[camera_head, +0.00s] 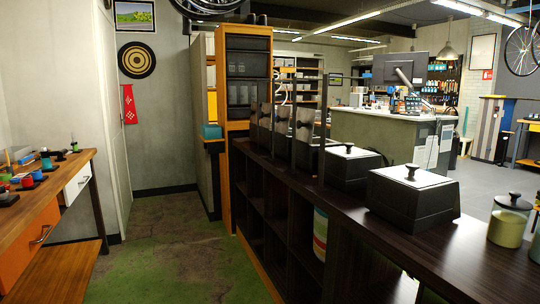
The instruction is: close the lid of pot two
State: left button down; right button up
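Several black box-shaped pots stand in a row along the dark counter. The nearest pot (412,208) has a pale flat lid with a black knob (411,172) lying on top, and looks closed. The pot behind it (345,174) also has a pale lid with a black knob (348,148) lying flat. Farther back, upright dark panels with knobs (305,116) stand over the pots and look like raised lids. I cannot tell which one is pot two; no numbers are readable. Neither of my grippers is in view.
The dark counter (455,245) runs along the right, with open shelves below. A green jar (507,229) with a knobbed lid stands near its right end, beside another jar cut by the picture edge. A wooden workbench (30,205) stands left. The floor (165,240) between is clear.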

aim_at(305, 117)
jog(key=i+j+z, duration=0.1)
jog(key=i+z, duration=0.25)
jog(key=i, duration=0.25)
jog(key=i+j+z, duration=0.1)
jog(key=z, duration=0.4)
jog(key=i+j+z, duration=0.15)
jog(key=z, duration=0.3)
jog(key=i+j+z, duration=0.15)
jog(key=j, duration=0.15)
jog(key=i+j+z, duration=0.1)
jog(key=j, duration=0.2)
jog(key=i+j+z, duration=0.15)
jog(key=j, duration=0.15)
jog(key=k, duration=0.05)
